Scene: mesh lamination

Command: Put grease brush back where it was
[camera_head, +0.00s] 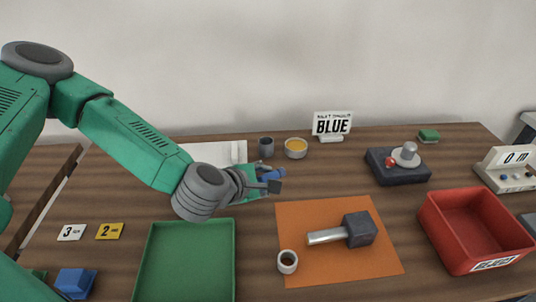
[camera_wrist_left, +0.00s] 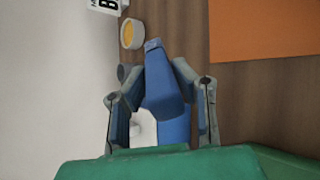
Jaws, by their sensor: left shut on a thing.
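My left gripper (camera_head: 273,180) is shut on a blue piece, which looks like the handle of the grease brush (camera_head: 271,174). It is held above the table, in front of the dark grey cup (camera_head: 266,147) and the bowl of yellow grease (camera_head: 296,148). In the left wrist view the blue brush (camera_wrist_left: 160,88) sits between the two fingers; its bristles cannot be made out. The bowl (camera_wrist_left: 131,34) shows beyond the fingers, and the cup (camera_wrist_left: 123,72) is partly hidden by one finger. My right gripper is not in view.
An orange mat (camera_head: 300,215) bears a hammer-like tool (camera_head: 360,230) and a small cup (camera_head: 287,262). A green tray (camera_head: 185,265) is in front, a red bin (camera_head: 470,230) at right. A BLUE sign (camera_head: 332,125) and a control box (camera_head: 398,165) stand behind.

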